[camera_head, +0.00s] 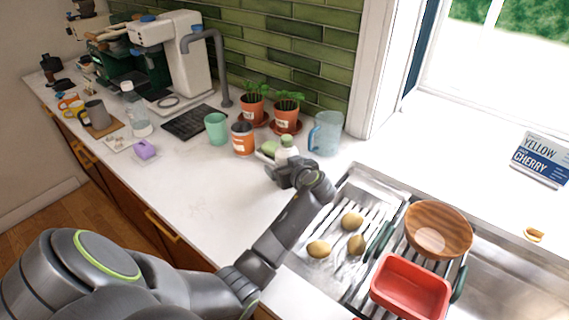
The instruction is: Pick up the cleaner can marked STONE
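An orange-and-white can (242,139) with a dark band stands upright on the white counter, left of my gripper. Its label is too small to read, so I cannot tell whether it says STONE. My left gripper (277,168) is over the counter, to the right of and nearer than the can, and apart from it. Its fingers are too small and dark to show whether they are open. A small white bottle with a green cap (287,145) stands just behind the gripper, its lower part hidden. My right gripper is out of view.
A green cup (216,128), potted plants (286,118) and a blue pitcher (325,133) stand around the can. A green sponge (267,149) lies beside the bottle. Right are a drainer with potatoes (352,221), a wooden bowl (438,229) and a red tub (410,287). The counter's front is clear.

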